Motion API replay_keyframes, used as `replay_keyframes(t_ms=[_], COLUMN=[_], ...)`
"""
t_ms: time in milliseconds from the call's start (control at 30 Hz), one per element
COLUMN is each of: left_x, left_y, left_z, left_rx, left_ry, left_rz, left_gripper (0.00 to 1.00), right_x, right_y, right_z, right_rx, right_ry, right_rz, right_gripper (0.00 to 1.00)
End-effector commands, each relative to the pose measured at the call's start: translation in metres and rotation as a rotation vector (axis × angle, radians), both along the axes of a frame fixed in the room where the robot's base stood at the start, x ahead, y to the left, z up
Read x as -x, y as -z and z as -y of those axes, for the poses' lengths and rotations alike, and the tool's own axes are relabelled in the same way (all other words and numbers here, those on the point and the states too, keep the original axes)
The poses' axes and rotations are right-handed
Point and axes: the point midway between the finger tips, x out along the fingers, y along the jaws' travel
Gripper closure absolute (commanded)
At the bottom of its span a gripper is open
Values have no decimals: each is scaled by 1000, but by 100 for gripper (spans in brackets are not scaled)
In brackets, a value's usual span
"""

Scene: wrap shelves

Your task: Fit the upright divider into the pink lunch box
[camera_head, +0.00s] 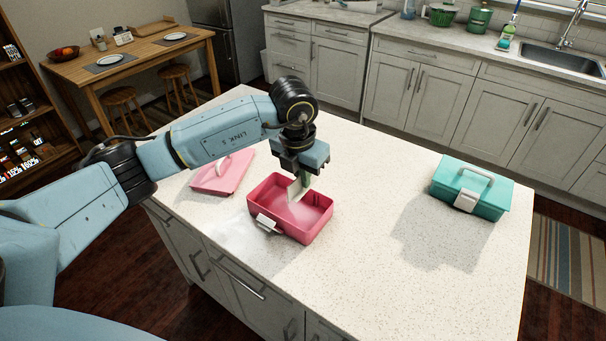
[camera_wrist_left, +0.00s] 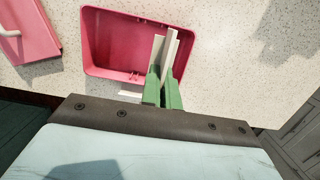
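The open pink lunch box (camera_head: 262,190) stands on the white counter, its white latch (camera_head: 268,223) on the near side. It also shows in the left wrist view (camera_wrist_left: 110,45). The upright divider (camera_head: 294,191) is a pale thin plate. My left gripper (camera_head: 304,178) has green fingers and is shut on the divider, pointing down over the box. In the left wrist view the divider (camera_wrist_left: 158,50) reaches from the green fingers over the right part of the box. I cannot tell whether it touches the floor of the box. My right gripper is not in view.
A pink lid (camera_head: 222,174) with a handle lies left of the box; its edge shows in the left wrist view (camera_wrist_left: 28,30). A closed teal lunch box (camera_head: 470,188) stands at the right of the island counter (camera_head: 370,270). The counter between them is clear.

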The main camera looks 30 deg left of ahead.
Motion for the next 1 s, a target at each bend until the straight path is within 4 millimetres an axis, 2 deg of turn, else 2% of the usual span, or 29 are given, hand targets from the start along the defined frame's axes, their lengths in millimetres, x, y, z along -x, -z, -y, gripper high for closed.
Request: replay_keyframes(t_ms=[233, 367, 800, 1000], left_x=[-1, 0, 0, -1], left_y=[0, 7, 48, 58], left_z=[0, 0, 0, 0], left_rx=[0, 1, 0, 0], left_ry=[2, 2, 3, 3], left_rz=[5, 5, 4, 4], left_gripper=[100, 100, 100, 100], right_x=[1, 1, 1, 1], right_y=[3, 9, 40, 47], right_z=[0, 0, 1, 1], right_rx=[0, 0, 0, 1], right_ry=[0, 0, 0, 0], right_rz=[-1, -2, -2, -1], right_gripper=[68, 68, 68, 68])
